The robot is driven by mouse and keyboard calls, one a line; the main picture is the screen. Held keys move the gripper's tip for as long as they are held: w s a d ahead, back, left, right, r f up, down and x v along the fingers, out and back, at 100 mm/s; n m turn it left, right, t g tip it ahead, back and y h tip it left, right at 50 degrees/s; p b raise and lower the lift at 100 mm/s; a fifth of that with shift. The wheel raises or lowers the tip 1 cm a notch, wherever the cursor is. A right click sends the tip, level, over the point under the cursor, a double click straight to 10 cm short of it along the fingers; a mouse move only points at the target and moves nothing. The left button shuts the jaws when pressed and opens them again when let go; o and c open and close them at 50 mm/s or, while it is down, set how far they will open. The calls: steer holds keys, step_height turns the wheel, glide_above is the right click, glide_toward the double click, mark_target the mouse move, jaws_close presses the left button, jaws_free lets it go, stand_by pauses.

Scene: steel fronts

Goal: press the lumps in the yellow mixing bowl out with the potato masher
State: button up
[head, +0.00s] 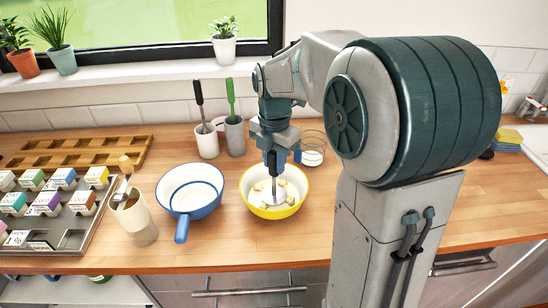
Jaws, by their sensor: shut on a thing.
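The yellow mixing bowl (274,214) stands on the wooden counter, left of my arm. Several pale lumps (291,192) lie inside it. My gripper (273,150) is above the bowl, pointing down, and is shut on the black handle of the potato masher (273,172). The masher is upright, and its metal head is down in the bowl among the lumps. Whether the head touches the bowl's bottom cannot be told from this view.
A blue-rimmed white pan (190,190) stands just left of the bowl. A glass (313,150) is behind it to the right. Two utensil cups (207,142) stand at the back. A beige cup (134,217) and a tray of small boxes (62,207) are at left. Counter (235,250) in front is clear.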

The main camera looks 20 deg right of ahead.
mark_target(274, 170)
steer(key=shift+f, duration=0.2)
steer(key=shift+w+f+b, duration=0.1)
steer(key=shift+f+b, duration=1.05)
steer(key=shift+f, duration=0.4)
steer(key=shift+r, duration=0.1)
steer(key=shift+r, duration=1.65)
